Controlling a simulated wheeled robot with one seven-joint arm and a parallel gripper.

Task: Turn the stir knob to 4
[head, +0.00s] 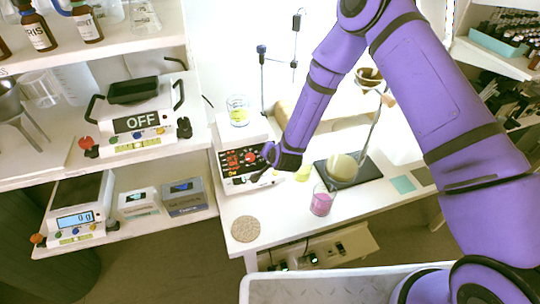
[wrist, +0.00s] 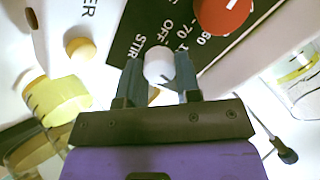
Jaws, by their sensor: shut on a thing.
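The stirring hotplate (head: 229,185) stands on the white bench in the head view, its black dial panel and red markings facing front. My gripper (head: 270,168) reaches down to the right part of that panel. In the wrist view the white stir knob (wrist: 158,68) sits between the two fingertips of my gripper (wrist: 159,82), which are shut on it. The label STIR and part of a dial scale show beside it on the black panel (wrist: 128,45). The number the knob points to cannot be read. In the head view the knob is hidden behind my gripper.
A red knob (wrist: 222,12) is close by on the panel. A beaker of yellow-green liquid (head: 238,112) stands on the hotplate. A pink beaker (head: 321,204), a round flask (head: 342,168) and a cork mat (head: 245,229) are nearby. Shelves with scales (head: 135,125) stand left.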

